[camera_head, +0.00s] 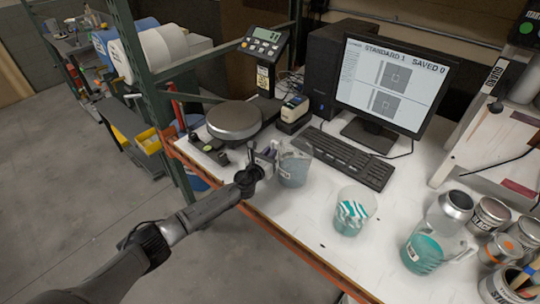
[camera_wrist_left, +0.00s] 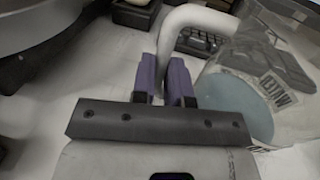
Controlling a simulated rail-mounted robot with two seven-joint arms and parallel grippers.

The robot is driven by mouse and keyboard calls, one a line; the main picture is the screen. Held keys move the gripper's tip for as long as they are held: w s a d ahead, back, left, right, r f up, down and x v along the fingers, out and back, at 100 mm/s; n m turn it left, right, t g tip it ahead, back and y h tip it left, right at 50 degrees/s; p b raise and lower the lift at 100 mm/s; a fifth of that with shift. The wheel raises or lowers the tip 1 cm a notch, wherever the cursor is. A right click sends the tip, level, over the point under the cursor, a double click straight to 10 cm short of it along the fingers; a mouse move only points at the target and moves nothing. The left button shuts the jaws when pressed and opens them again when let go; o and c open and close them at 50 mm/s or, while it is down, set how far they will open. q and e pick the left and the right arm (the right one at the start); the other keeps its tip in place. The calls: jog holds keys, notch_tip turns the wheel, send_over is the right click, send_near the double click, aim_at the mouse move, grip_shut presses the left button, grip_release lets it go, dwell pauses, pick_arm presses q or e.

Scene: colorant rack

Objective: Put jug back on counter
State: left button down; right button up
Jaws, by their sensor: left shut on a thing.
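A clear jug with pale blue-grey liquid (camera_head: 293,168) is upright over the white counter (camera_head: 305,211), in front of the keyboard. I cannot tell whether its base touches the counter. My left gripper (camera_head: 266,158) is at the jug's left side, shut on its handle. In the left wrist view the purple fingertips (camera_wrist_left: 165,82) close around the lower end of the white handle (camera_wrist_left: 193,18), and the jug (camera_wrist_left: 238,95) stands to their right with its label showing. My right gripper is not in view.
A round scale (camera_head: 235,120) is behind and left of the jug. The keyboard (camera_head: 346,155) and monitor (camera_head: 395,82) are behind it. A cup with teal streaks (camera_head: 354,212) and a teal jug (camera_head: 424,252) stand to the right, near several cans. The orange counter edge is close in front.

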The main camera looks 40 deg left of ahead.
pick_arm(q)
jog(key=shift+r, duration=0.15)
jog(key=c, duration=1.6)
grip_release()
jog(key=shift+f, duration=0.25)
jog(key=o, duration=0.5)
jog(key=shift+r, duration=0.1)
jog(key=shift+r, duration=0.2)
jog(key=s, duration=0.3)
jog(key=s+d+p, duration=0.1)
jog(key=s, duration=0.3)
jog(key=s+p, duration=0.1)
jog(key=s, duration=0.2)
jog(key=shift+s+d+f, duration=0.1)
jog(key=shift+s+d, duration=0.1)
jog(key=shift+d, duration=0.15)
jog(key=shift+s+d, duration=0.15)
jog(key=shift+s, duration=0.6)
